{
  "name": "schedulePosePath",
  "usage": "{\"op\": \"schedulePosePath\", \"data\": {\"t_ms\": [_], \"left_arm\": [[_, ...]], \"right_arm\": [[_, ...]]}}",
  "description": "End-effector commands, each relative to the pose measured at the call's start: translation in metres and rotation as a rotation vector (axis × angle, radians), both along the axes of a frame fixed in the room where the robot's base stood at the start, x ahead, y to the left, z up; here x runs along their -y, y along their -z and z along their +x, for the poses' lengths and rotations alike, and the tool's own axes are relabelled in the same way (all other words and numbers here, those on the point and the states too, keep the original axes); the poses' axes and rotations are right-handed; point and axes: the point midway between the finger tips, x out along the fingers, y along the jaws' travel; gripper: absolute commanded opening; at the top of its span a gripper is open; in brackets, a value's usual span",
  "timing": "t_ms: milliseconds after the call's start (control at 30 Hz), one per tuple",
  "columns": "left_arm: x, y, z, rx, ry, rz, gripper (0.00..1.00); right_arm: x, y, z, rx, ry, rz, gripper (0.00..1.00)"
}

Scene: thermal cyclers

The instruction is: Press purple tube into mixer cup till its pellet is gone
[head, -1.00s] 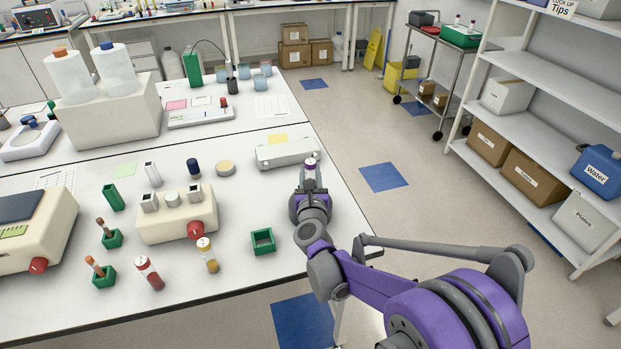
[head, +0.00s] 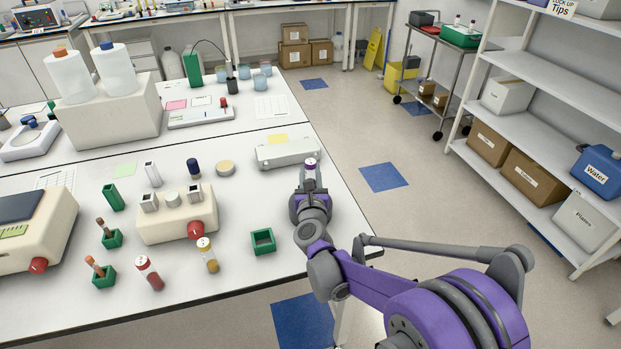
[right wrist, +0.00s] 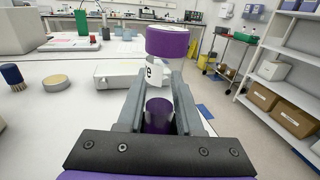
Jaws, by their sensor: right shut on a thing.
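The purple-capped tube (right wrist: 167,43) stands upright between the fingers of my right gripper (right wrist: 158,92) in the right wrist view. Its lower part looks dark purple, and a white label with a letter shows below the cap. A pellet cannot be made out. In the head view the tube's cap (head: 310,163) shows above my right gripper (head: 311,186), which is shut on it over the bench's right side. A beige mixer (head: 178,222) with a red knob stands to the left, with a round pale cup (head: 172,199) between two square grey blocks. My left gripper is out of view.
An empty green square holder (head: 263,241) lies between mixer and arm. Red-capped (head: 149,273) and yellow (head: 208,255) tubes stand in front of the mixer. A flat pale box (head: 288,153) is just behind my gripper.

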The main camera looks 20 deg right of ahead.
Motion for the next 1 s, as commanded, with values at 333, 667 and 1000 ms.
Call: {"op": "schedulePosePath", "data": {"t_ms": [333,667,1000], "left_arm": [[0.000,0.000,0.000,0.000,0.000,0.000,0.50],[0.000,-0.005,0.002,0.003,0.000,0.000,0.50],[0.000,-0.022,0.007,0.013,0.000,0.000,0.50]], "right_arm": [[0.000,0.000,0.000,0.000,0.000,0.000,0.00],[0.000,-0.007,0.000,0.000,0.000,0.000,0.00],[0.000,-0.032,0.000,0.001,0.000,0.001,0.00]]}}
